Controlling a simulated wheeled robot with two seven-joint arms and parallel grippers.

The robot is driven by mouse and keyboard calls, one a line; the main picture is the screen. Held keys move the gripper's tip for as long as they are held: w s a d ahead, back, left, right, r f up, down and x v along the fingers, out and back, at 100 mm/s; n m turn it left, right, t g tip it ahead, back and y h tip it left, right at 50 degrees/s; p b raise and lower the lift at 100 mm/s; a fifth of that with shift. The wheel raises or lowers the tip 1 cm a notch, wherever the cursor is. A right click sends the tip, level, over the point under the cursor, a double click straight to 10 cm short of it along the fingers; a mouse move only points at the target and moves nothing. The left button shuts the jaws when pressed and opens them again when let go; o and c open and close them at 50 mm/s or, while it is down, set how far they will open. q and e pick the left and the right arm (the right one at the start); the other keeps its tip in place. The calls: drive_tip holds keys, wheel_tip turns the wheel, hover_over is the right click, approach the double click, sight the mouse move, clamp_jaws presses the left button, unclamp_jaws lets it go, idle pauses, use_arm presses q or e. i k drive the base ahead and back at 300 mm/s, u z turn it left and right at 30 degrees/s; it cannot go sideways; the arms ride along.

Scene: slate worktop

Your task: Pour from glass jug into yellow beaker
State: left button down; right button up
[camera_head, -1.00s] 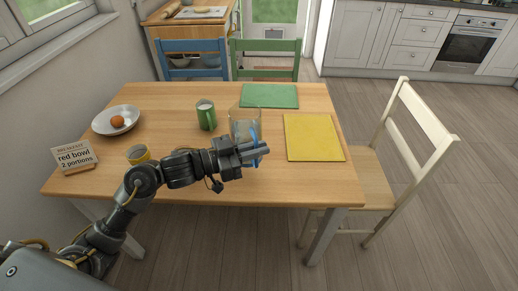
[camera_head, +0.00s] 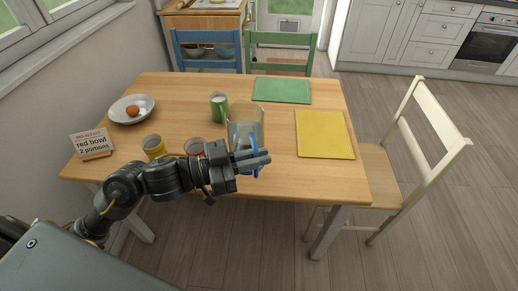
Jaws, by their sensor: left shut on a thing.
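The glass jug (camera_head: 245,122) is clear, with a blue handle, near the front middle of the wooden table. My left gripper (camera_head: 253,160) is shut on the jug at its handle side and partly hides its lower part. The jug looks about upright; I cannot tell whether its base touches the table. The yellow beaker (camera_head: 154,147) stands at the table's front left, to the left of the jug and just beyond my left forearm. Its contents are unclear. My right gripper is out of view.
A red-rimmed vessel (camera_head: 195,146) stands between beaker and jug, partly behind my arm. A green mug (camera_head: 219,107) stands behind it. A plate (camera_head: 122,117) with a round orange-brown item and a sign (camera_head: 92,144) are at left. Green (camera_head: 282,90) and yellow (camera_head: 325,134) mats lie right.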

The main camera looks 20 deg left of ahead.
sight(153, 145)
drive_tip(key=u, duration=1.1)
